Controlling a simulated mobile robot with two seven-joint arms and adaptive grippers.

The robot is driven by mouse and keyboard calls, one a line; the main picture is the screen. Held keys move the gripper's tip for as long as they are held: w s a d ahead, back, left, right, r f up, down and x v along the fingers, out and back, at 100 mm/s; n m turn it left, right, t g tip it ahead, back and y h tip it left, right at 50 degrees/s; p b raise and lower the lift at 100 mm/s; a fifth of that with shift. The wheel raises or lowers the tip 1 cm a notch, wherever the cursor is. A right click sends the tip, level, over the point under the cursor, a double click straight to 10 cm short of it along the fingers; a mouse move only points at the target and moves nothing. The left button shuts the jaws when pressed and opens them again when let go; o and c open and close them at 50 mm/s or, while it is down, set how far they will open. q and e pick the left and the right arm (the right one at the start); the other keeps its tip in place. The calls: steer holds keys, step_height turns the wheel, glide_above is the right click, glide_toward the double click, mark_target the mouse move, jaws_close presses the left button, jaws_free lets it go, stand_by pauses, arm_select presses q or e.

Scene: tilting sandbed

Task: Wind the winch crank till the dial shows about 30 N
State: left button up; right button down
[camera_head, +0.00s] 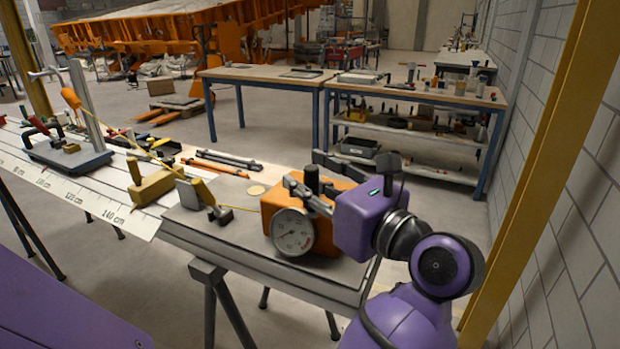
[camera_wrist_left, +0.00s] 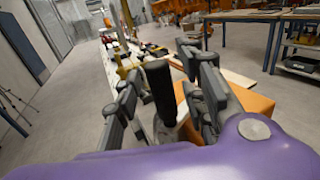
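The orange winch box (camera_head: 285,206) stands at the right end of the bench. Its round white dial (camera_head: 292,232) faces me, with a red mark at its lower right; the reading is too small to tell. The black crank knob (camera_head: 312,179) stands upright over the box and also shows in the left wrist view (camera_wrist_left: 160,88). My left gripper (camera_head: 314,181) is at the knob, its fingers on either side. In the left wrist view the fingers (camera_wrist_left: 162,92) are apart, with a visible gap beside the knob, so the gripper is open around it. My right gripper is not in view.
Black and orange bars (camera_head: 225,161) lie behind. A yellow pillar (camera_head: 530,170) stands close at right. Two worktables (camera_head: 262,73) stand further back.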

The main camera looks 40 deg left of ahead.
arm_select(q)
steer(key=shift+c, duration=0.2)
jaws_close()
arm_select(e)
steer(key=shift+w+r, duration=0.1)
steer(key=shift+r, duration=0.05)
arm_select(q)
steer(key=shift+w+a+f, duration=0.1)
